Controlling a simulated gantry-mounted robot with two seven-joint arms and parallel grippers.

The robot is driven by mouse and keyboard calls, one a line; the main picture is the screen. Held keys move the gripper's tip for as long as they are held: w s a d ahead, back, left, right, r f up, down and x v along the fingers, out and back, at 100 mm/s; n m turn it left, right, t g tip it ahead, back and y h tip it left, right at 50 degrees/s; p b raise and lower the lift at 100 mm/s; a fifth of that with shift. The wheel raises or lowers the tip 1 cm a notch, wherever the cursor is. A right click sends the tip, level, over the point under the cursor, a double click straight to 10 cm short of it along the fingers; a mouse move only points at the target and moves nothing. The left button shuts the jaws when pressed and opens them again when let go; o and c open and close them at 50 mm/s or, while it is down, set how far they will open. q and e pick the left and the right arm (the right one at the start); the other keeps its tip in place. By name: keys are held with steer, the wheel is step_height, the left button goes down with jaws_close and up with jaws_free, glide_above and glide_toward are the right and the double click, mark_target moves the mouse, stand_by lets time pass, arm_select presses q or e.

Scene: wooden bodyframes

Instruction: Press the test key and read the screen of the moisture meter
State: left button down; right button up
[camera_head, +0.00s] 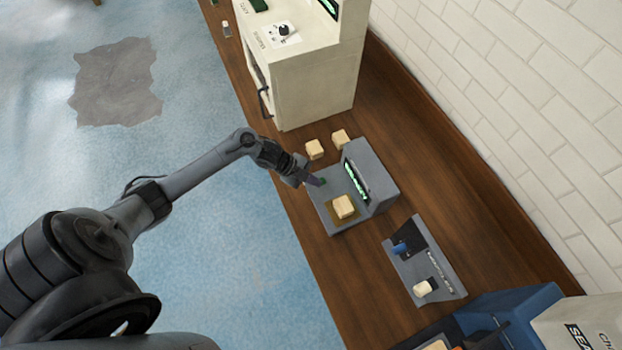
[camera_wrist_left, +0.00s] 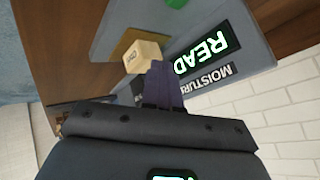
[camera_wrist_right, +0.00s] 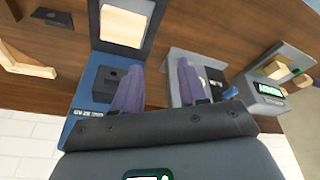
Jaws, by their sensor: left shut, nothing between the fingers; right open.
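The grey moisture meter (camera_head: 378,186) stands on the wooden bench. Its screen (camera_wrist_left: 208,50) is lit green, with the letters READ visible and its left end behind my finger. The green test key (camera_wrist_left: 176,3) is at the top edge of the left wrist view. A pale wood block (camera_head: 343,206) sits on the meter's brown pad. My left gripper (camera_head: 314,181) is shut and empty. Its tips look close to the key in the head view but apart from it in the wrist view. My right gripper (camera_wrist_right: 158,80) is open and empty, away from the meter (camera_wrist_right: 258,84).
Two loose blocks (camera_head: 314,149) lie behind the meter near a large cream machine (camera_head: 315,85). A grey device with a blue lever (camera_head: 401,248) stands nearer. A blue unit (camera_wrist_right: 92,82) is by my right gripper. The brick wall bounds the bench on the right.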

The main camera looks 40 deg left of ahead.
arm_select(q)
steer(key=w+a+r+t, duration=0.1)
steer(key=w+r, duration=0.3)
steer(key=shift+w+a, duration=0.35)
steer(key=shift+f+b, duration=0.15)
steer(key=shift+b, duration=0.2)
step_height(320, 180, down, 7)
steer(key=b, duration=0.6)
steer(key=shift+f, duration=0.2)
steer(key=shift+f+b, duration=0.55)
steer(key=shift+b, duration=0.1)
steer(key=shift+f, duration=0.1)
stand_by(1.0)
steer(key=shift+f+b, duration=0.3)
